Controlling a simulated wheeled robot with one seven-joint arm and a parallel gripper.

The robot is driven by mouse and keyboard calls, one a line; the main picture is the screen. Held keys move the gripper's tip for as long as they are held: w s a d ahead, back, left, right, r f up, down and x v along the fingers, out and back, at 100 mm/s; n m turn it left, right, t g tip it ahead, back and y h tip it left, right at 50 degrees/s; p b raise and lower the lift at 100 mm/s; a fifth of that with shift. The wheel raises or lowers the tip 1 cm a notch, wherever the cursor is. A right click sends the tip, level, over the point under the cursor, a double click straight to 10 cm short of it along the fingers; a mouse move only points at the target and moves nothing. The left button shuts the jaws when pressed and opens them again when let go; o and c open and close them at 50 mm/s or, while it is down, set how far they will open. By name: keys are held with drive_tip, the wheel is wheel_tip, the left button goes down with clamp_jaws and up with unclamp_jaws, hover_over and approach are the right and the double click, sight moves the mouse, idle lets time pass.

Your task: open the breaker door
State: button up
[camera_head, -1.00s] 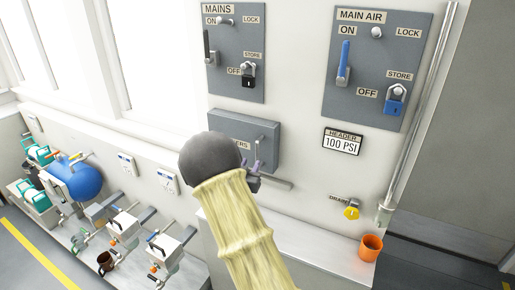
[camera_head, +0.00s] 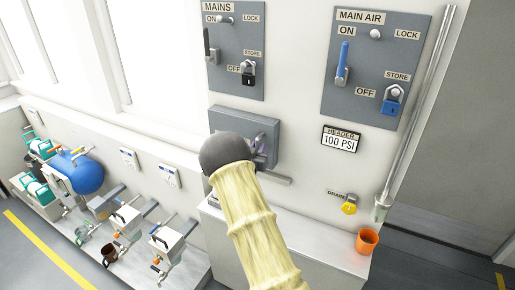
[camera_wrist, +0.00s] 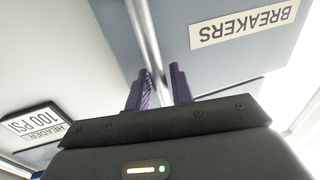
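The breaker box (camera_head: 233,119) is a grey box on the wall below the MAINS panel. Its door looks shut. In the wrist view its grey door (camera_wrist: 225,65) carries an upside-down BREAKERS label (camera_wrist: 243,24). A thin metal bar (camera_wrist: 147,35) runs along the door's edge there, down toward my fingers. My gripper (camera_wrist: 160,70) has purple fingers at either side of the bar's lower end, with a gap between them. Whether they touch the bar is unclear. In the head view my wrist hides the door's lower left, and the purple fingers (camera_head: 260,145) show only in part.
The MAINS panel (camera_head: 235,45) and MAIN AIR panel (camera_head: 375,65) are above and to the right. A yellow drain valve (camera_head: 349,205) and an orange cup (camera_head: 367,241) are at lower right. A pale ledge (camera_head: 320,235) lies below the box.

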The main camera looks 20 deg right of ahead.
clamp_jaws()
drive_tip(key=shift+a, duration=0.1)
